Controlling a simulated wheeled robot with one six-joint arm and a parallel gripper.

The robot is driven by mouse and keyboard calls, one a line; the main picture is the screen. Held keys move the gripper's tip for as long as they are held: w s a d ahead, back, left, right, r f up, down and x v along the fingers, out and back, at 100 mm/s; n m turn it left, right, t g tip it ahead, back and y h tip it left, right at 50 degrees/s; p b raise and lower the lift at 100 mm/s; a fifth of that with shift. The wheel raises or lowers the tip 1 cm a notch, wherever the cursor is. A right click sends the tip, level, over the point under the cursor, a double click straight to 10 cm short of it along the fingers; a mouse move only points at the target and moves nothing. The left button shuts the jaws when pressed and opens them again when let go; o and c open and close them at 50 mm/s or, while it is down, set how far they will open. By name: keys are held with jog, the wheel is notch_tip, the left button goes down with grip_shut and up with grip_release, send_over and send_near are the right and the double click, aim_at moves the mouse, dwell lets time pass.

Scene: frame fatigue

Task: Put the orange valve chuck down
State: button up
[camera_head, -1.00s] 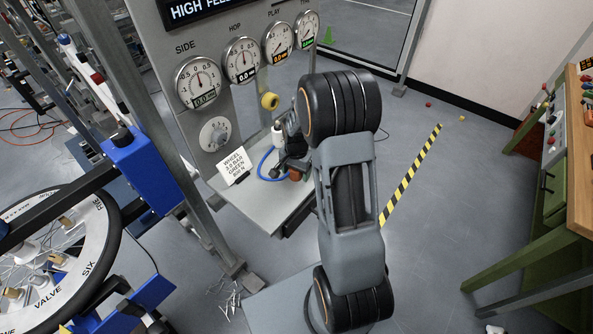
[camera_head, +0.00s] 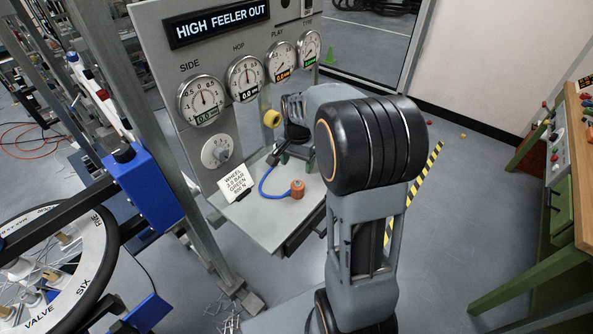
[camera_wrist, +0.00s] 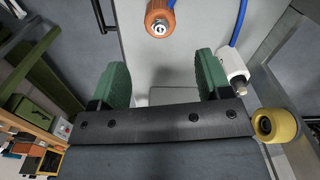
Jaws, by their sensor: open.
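The orange valve chuck (camera_head: 297,189) stands on the grey shelf (camera_head: 262,214) below the gauge panel, with its blue hose curving off to the left. In the wrist view the chuck (camera_wrist: 158,20) is at the top edge, beyond my fingertips and apart from them. My gripper (camera_wrist: 158,78) is open, with nothing between its two green fingers. In the head view my gripper (camera_head: 294,152) is partly hidden by my arm, above and behind the chuck.
A white card (camera_head: 234,182) stands on the shelf, left of the chuck. A yellow knob (camera_head: 271,118) juts from the panel near my gripper. In the wrist view a white fitting (camera_wrist: 233,66) on a blue hose is close to the right finger. A wheel (camera_head: 50,270) is at lower left.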

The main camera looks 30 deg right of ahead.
jog(key=s+a+r+n+t, duration=0.2)
jog(key=s+a+r+n, duration=0.1)
jog(key=s, duration=0.5)
jog(key=s+a+r+n+t, duration=0.2)
jog(key=s+a+r+n, duration=0.1)
jog(key=s+a+n, duration=0.3)
jog(key=shift+s+a+r+n, duration=0.15)
jog(key=shift+s+n, duration=0.65)
jog(key=shift+s, duration=0.15)
jog(key=shift+c, duration=0.3)
